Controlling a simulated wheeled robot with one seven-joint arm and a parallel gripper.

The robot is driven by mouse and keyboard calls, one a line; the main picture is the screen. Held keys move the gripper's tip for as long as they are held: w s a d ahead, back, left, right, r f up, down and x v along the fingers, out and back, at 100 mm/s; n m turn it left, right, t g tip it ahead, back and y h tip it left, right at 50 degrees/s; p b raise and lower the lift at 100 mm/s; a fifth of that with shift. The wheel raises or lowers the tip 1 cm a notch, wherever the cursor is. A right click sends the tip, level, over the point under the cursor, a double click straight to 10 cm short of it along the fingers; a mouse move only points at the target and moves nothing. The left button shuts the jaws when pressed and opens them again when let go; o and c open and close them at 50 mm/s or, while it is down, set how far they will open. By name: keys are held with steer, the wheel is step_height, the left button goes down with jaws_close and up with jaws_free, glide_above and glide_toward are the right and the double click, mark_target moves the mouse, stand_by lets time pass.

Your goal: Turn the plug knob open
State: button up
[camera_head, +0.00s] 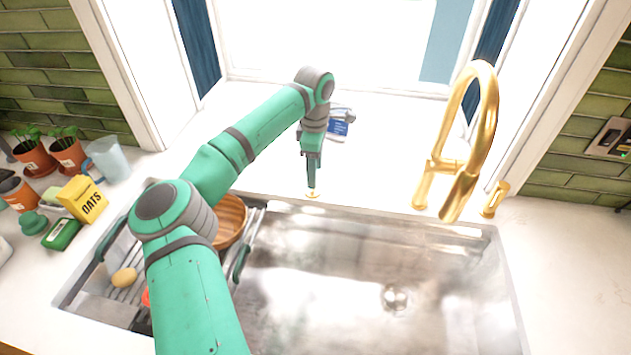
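A small gold knob (313,194), which looks like the plug knob, sits at the back rim of the sink, left of the gold faucet. My gripper (312,184) points straight down, with its fingertips right at the knob's top. It looks narrow from here, and I cannot tell whether the fingers are apart or closed on the knob. The fingers hide part of the knob. The round drain plug (395,298) lies in the floor of the steel sink (340,270); whether it is raised cannot be made out.
The tall gold faucet (480,140) stands right of my gripper. A blue-and-white package (338,126) lies on the sill behind. A wooden bowl (230,221) and drying rack are at the sink's left.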

steer(key=f, duration=0.4)
steer(key=shift+s+a, duration=0.1)
steer(key=shift+a, duration=0.3)
steer(key=shift+d+f, duration=0.15)
steer(key=shift+f, duration=0.45)
steer(key=shift+c, duration=0.7)
